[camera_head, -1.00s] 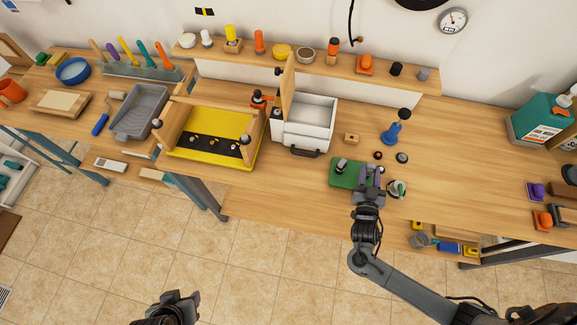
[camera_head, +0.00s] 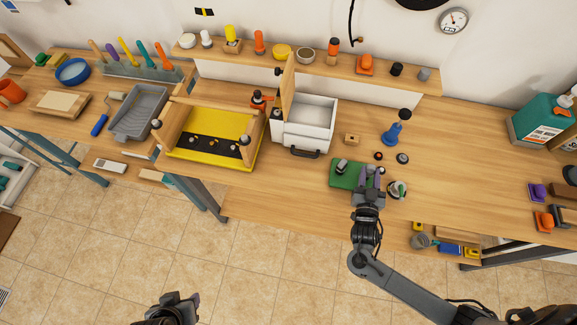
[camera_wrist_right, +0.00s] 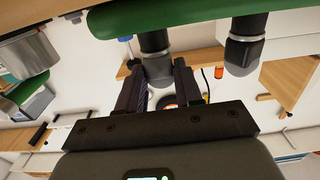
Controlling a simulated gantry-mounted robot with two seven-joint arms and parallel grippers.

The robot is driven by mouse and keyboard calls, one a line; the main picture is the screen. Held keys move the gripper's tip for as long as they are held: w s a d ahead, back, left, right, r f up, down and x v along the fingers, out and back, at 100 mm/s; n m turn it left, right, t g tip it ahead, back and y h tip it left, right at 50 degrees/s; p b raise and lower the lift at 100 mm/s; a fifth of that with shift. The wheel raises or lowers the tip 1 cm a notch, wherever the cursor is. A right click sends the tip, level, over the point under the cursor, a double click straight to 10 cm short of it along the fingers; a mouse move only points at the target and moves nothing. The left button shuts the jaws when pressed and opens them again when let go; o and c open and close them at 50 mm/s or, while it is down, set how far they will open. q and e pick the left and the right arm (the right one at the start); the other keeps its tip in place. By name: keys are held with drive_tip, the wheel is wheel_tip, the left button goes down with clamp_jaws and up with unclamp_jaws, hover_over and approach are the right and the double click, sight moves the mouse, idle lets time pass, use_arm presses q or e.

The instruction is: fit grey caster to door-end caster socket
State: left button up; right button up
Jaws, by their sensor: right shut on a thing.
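My right gripper (camera_head: 370,172) is over the mat's right part. In the right wrist view its fingers (camera_wrist_right: 159,80) are shut on a second grey caster (camera_wrist_right: 157,62) with a black upper part. My left gripper (camera_head: 181,301) is low over the floor, away from the bench; its finger gap is unclear. I cannot make out which socket is the door-end one.
A white box (camera_head: 306,118) with an upright wooden panel stands left of the mat. A yellow tray (camera_head: 195,158) in a wooden frame with dark knobs lies further left. A white and green round item (camera_head: 398,188) and a blue-based tool (camera_head: 393,133) are near my right gripper.

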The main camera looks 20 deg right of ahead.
drive_tip(key=shift+f, duration=0.1)
drive_tip(key=o, duration=1.1)
